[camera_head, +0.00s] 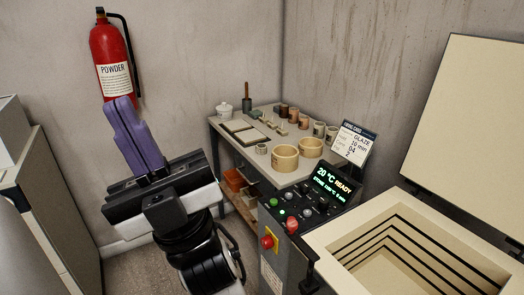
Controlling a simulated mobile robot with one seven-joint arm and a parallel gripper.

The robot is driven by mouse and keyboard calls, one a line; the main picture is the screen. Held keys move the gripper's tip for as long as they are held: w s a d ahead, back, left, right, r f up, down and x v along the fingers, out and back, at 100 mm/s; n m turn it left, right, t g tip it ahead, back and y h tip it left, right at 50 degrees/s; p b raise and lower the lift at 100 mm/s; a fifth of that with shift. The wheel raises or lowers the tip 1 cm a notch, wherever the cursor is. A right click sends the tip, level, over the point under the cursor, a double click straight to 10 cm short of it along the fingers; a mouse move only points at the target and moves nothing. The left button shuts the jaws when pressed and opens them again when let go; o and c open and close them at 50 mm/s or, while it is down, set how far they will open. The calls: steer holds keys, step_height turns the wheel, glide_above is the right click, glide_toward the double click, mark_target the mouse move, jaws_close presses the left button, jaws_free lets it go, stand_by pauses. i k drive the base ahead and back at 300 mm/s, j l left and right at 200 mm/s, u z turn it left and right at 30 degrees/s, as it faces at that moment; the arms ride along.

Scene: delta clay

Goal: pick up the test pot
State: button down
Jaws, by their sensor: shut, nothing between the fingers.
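My gripper (122,101) has purple fingers and is shut and empty, raised at the left and pointing up in the picture, well apart from the work table (222,134). Several small pots stand on that table, and I cannot tell which one is the test pot. A small grey-beige pot (262,149) stands near the front edge. Two more small pots (319,129) (331,134) stand at the right, and brownish ones (293,114) stand at the back. Nothing touches my gripper's fingers that I can see.
Two wider tan bowls (285,158) (311,147), a white lidded jar (224,110) and small tools share the table. An open kiln (330,232) with a control panel (299,209) stands at the right front. A fire extinguisher (111,52) hangs behind my fingers. A cabinet (50,210) stands left.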

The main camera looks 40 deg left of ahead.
mark_target(262, 149)
steer(key=i+j+u, duration=0.15)
steer(key=i+j, duration=0.3)
steer(key=j, duration=0.3)
steer(key=i+j+u, duration=0.15)
steer(key=i+j, duration=0.4)
steer(key=j, duration=0.2)
steer(key=i+j+u, duration=0.15)
steer(key=i+j, duration=0.35)
steer(key=j, duration=0.15)
